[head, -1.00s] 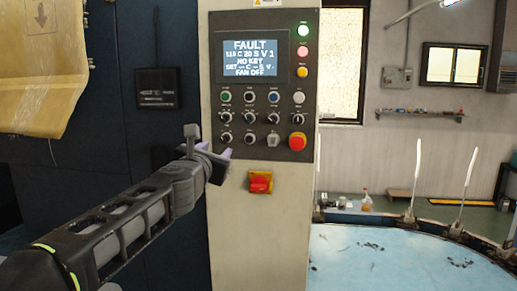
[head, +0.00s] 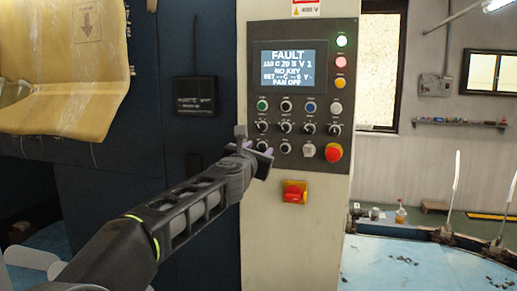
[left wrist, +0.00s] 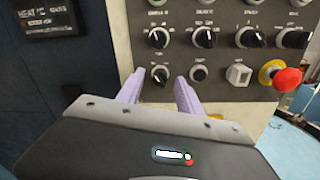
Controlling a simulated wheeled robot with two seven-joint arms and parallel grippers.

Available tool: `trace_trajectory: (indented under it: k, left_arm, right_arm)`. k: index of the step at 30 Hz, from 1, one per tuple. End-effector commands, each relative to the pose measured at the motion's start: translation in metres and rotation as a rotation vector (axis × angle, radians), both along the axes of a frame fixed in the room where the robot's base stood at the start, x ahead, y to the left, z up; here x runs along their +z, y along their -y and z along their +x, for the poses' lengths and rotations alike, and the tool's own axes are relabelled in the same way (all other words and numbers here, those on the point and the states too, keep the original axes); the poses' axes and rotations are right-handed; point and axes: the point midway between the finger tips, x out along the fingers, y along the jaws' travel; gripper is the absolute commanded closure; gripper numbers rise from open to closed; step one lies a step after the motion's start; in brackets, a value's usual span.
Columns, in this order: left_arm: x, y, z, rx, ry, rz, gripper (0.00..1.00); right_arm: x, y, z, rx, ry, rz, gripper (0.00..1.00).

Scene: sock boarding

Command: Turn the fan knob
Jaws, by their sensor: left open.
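The control panel (head: 297,95) stands ahead on a cream cabinet, with two rows of dark knobs in its lower part. Its screen (head: 287,71) reads FAULT, NO KEY and FAN OFF. The knob labels are too small to read, so I cannot tell which is the fan knob. My left gripper (head: 266,151) is open and empty in front of the lower left knob (head: 262,146), which it partly covers. In the left wrist view, the purple fingers (left wrist: 158,88) point at that lower left knob (left wrist: 160,75), one on either side of it in the picture. I cannot tell whether they touch it. My right gripper is out of view.
A red emergency button (head: 333,152) and a square white switch (left wrist: 238,73) sit right of the lower knobs. A red and yellow switch (head: 294,191) is below the panel. A dark blue wall with a black box (head: 195,96) is at left. A light blue round table (head: 420,272) is at right.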

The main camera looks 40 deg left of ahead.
Motion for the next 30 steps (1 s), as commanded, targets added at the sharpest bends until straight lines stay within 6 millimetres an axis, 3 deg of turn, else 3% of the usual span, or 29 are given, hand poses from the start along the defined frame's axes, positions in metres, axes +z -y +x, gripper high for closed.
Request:
trace_trajectory:
  k: [10, 25, 30]
  left_arm:
    - [-0.0003, -0.0023, 0.0050, 0.001, 0.000, 0.000, 0.57]
    - [-0.0004, -0.0020, 0.0049, 0.000, 0.000, 0.000, 0.98]
    - [-0.0004, -0.0020, 0.0049, 0.000, 0.000, 0.000, 1.00]
  right_arm:
    - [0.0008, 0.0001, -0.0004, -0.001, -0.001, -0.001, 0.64]
    - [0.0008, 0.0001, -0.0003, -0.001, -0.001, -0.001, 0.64]
    - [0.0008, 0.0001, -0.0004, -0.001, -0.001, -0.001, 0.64]
